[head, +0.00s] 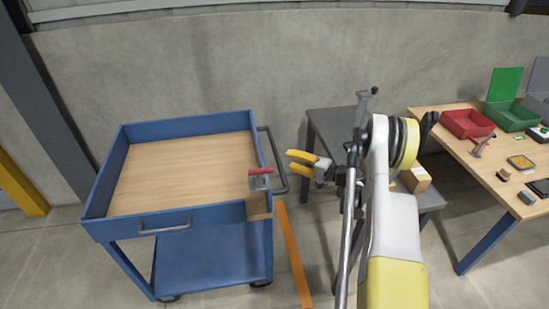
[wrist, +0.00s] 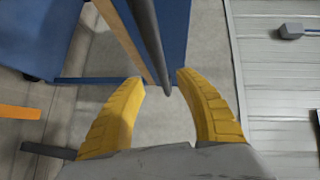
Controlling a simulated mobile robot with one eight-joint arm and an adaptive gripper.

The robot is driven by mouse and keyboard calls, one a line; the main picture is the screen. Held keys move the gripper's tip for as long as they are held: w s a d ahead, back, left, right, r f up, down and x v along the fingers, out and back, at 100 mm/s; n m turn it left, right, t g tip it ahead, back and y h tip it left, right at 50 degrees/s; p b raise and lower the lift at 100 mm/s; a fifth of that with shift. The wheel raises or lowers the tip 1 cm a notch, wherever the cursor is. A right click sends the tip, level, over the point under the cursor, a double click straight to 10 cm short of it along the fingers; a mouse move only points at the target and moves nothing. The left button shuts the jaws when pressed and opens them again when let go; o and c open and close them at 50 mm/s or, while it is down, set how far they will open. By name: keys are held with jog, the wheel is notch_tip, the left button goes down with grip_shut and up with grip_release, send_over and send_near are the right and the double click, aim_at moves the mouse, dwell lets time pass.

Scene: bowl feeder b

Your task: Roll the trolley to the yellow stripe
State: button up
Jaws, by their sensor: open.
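The trolley (head: 180,170) is blue with a wooden top deck, a raised rim and a lower blue shelf. A grey bar handle (head: 270,145) is on its right end. Another handle (head: 165,228) is on its front side. My gripper (head: 291,160) has yellow fingers, spread apart, just right of the right-end handle. In the wrist view, the dark handle bar (wrist: 150,45) reaches in between the open fingertips (wrist: 160,80); contact cannot be told. An orange-yellow stripe (head: 293,255) lies on the floor right of the trolley, also at left in the wrist view (wrist: 20,112).
A red-topped clamp-like fixture (head: 260,178) sits at the trolley's right edge. A grey table (head: 330,122) with a cardboard box (head: 415,180) stands behind my arm. A wooden bench (head: 470,165) with red (head: 466,124) and green bins (head: 511,117) is at right. A concrete wall (head: 200,70) closes the back.

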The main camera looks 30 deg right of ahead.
aim_at(277, 153)
jog(key=b+x, duration=0.2)
jog(key=x, duration=0.5)
jog(key=shift+r, duration=0.1)
jog(key=shift+c, duration=0.2)
grip_shut()
